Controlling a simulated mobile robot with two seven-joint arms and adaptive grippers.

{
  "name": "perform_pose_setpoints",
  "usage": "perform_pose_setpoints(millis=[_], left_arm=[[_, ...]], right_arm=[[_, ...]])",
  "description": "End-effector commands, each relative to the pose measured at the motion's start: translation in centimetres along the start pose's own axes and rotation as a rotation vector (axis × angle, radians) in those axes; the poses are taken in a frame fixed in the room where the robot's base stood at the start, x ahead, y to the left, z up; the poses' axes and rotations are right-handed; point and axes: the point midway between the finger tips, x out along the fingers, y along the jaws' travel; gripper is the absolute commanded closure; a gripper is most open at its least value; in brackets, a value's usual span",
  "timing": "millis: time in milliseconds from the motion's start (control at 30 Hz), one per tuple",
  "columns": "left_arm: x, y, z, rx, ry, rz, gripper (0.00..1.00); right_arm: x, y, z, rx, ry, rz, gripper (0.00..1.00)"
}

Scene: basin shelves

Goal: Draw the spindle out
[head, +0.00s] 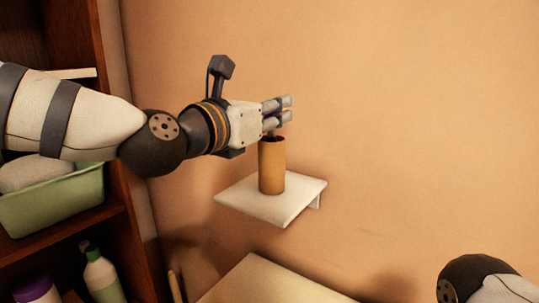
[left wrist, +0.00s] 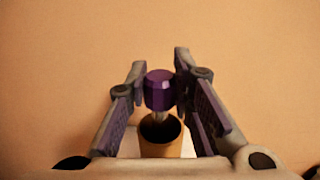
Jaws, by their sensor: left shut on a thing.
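The spindle has a purple knob (left wrist: 160,90) and a thin pale shaft that runs down into the dark mouth of a tan cylinder. The cylinder (head: 272,168) stands upright on a small white wall shelf (head: 240,203); its open top also shows in the left wrist view (left wrist: 161,149). My left gripper (head: 284,109) comes in level from the left, just above the cylinder, and is shut on the spindle's knob. The shaft's lower end is hidden inside the cylinder. My right gripper is out of view.
A dark wooden bookcase at the left holds a green basin (head: 55,203), a white bottle with a green neck (head: 101,278) and a purple-lidded container (head: 35,290). A pale surface (head: 262,283) lies below the wall shelf. The wall at right is bare.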

Motion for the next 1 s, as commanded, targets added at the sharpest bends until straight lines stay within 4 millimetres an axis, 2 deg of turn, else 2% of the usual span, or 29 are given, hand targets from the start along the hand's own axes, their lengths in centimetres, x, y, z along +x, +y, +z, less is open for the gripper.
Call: perform_pose_setpoints(millis=[1000], left_arm=[[-0.1,-0.1,5.6,0.002,-0.003,0.001,1.00]], right_arm=[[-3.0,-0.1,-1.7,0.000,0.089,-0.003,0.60]])
